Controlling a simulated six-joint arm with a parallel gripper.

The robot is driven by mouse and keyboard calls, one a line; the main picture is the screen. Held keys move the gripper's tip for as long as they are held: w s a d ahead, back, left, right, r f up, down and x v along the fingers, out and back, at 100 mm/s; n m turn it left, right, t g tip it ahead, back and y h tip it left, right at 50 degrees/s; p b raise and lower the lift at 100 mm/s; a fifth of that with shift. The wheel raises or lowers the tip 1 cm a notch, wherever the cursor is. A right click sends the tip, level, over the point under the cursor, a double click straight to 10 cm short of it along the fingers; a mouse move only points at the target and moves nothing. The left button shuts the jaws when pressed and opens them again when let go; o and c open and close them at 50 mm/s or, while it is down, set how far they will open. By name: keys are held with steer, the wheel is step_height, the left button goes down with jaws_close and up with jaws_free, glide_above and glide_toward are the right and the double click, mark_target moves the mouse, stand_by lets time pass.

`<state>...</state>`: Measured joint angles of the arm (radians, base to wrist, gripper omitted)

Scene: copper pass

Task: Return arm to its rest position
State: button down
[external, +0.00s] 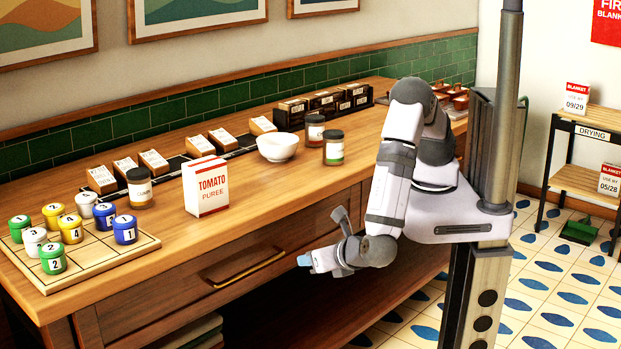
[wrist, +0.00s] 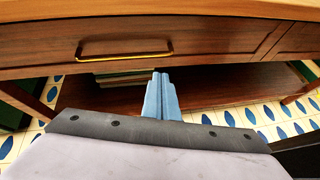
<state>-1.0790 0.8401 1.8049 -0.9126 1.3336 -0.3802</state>
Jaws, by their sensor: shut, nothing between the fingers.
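My gripper (external: 304,260) hangs in front of the wooden counter, below the counter top and level with the drawer front. My arm is folded down beside its column on the right. In the wrist view, the blue fingers of my gripper (wrist: 161,95) are together with nothing between them. They point toward the open space under the drawer (wrist: 190,45). The gripper appears apart from the counter and touches nothing that I can see.
The counter top (external: 270,195) carries a tomato puree box (external: 206,186), a white bowl (external: 277,147), jars, and a board (external: 110,250) with several numbered colored pots. A brass handle (external: 245,268) sticks out from the drawer. A drying rack (external: 590,180) stands at right. Tiled floor (external: 560,290) is open.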

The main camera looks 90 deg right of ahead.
steer(key=s+d+r+m+g+y+p, duration=0.3)
steer(key=s+d+r+m+y, duration=0.2)
steer(key=d+m, duration=0.4)
steer(key=s+d+r+m+g+y+p, duration=0.3)
steer(key=d+r+m, duration=0.4)
steer(key=m, duration=0.8)
steer(key=s+d+y+p, duration=0.1)
steer(key=s+d+y, duration=0.1)
steer(key=d, duration=0.1)
steer(key=shift+r+g, duration=0.25)
steer(key=shift+g, duration=0.15)
